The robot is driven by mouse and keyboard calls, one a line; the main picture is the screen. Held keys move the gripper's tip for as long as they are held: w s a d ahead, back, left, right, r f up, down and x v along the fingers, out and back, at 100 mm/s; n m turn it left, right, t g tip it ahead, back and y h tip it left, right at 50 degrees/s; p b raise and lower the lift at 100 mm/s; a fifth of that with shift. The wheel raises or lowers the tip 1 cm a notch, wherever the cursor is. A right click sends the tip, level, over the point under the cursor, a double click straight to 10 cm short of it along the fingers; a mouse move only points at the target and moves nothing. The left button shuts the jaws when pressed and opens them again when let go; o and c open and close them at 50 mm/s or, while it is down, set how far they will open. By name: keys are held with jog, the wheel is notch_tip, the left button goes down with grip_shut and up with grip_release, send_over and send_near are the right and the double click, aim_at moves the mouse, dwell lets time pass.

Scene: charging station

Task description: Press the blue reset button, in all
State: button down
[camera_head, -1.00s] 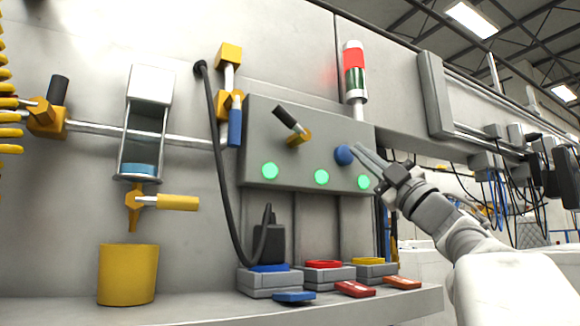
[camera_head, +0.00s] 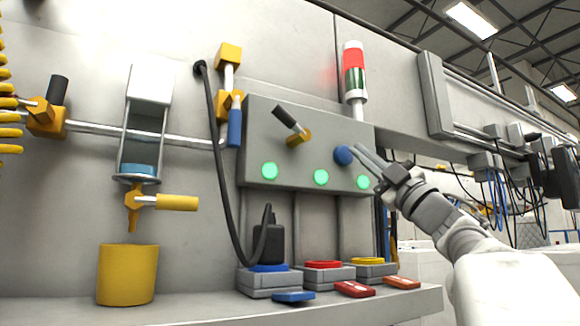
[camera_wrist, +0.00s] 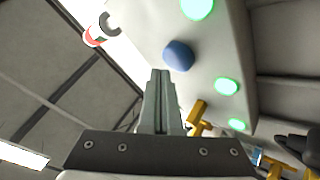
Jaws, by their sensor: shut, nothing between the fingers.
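The blue reset button (camera_head: 343,156) is a round knob on the front of the grey control box (camera_head: 225,170). It also shows in the wrist view (camera_wrist: 178,56), just beyond my fingertips and slightly to their right. My gripper (camera_head: 360,150) is shut and empty, and its fingertips are right by the button's right side in the head view. In the wrist view the closed fingers (camera_wrist: 161,72) point toward the box. I cannot tell whether the tips touch the button.
Green lights (camera_head: 321,177) glow below the button. A lever with a black handle (camera_head: 287,117) sticks out to its left. A red-lit signal tower (camera_head: 354,72) stands above the box. A black cable plug (camera_head: 268,240) and coloured sockets sit on the shelf (camera_head: 200,312) below.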

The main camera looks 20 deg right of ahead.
jog(key=shift+w, duration=0.2)
dwell(0.3)
jog(key=shift+w, duration=0.25)
jog(key=shift+w, duration=0.45)
dwell(0.6)
jog(key=shift+s, duration=0.1)
jog(key=shift+s+b, duration=0.45)
jog(key=shift+s, duration=0.3)
jog(key=s+b, duration=0.1)
jog(key=s, duration=0.4)
jog(key=shift+d+b, duration=0.2)
jog(key=shift+b, duration=0.15)
